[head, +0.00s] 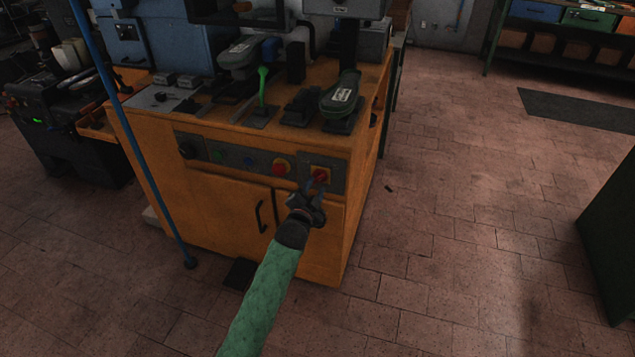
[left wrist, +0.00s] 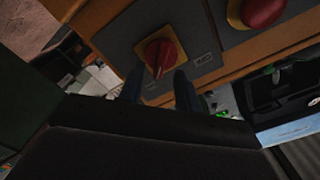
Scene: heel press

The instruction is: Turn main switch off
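The main switch (head: 320,174) is a red rotary knob on a yellow square plate, at the right end of the grey control panel on the orange heel press. In the left wrist view the red knob (left wrist: 161,53) shows between and just beyond my fingertips. My left gripper (head: 314,188) is in front of the switch, just below it in the head view. Its two fingers (left wrist: 160,85) are apart, with a gap between them and nothing held. I cannot tell whether a fingertip touches the knob. My right gripper is not in view.
A red mushroom button (head: 281,167) on a yellow plate sits left of the switch; it also shows in the left wrist view (left wrist: 262,12). A black rotary knob (head: 187,150) is at the panel's left end. A black door handle (head: 260,215) is below. A blue pole (head: 140,140) stands left.

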